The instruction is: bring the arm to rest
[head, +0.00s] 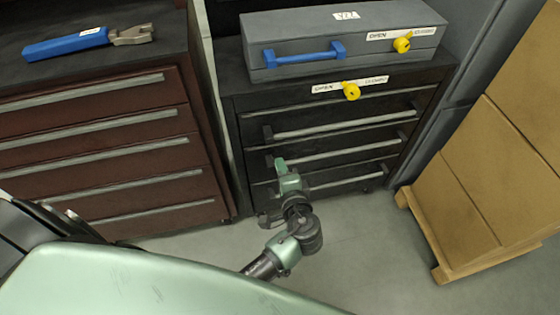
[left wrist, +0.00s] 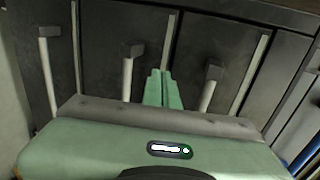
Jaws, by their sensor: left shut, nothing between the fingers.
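My left gripper (head: 284,170) is in the middle of the head view, in front of the lower drawers of the dark cabinet (head: 262,215). Its fingers are shut together with nothing between them. In the left wrist view my left gripper (left wrist: 161,88) shows its green fingers side by side, pointing at the dark drawer fronts (left wrist: 200,50). I cannot tell whether the fingertips touch the cabinet. My right gripper is not in view.
A grey case (head: 345,32) with a blue handle and yellow knob stands on the dark cabinet. A blue-handled tool (head: 70,44) lies on the red drawer cabinet (head: 90,150) at left. Cardboard boxes (head: 470,190) stand on a pallet at right. Floor (head: 365,250) between is clear.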

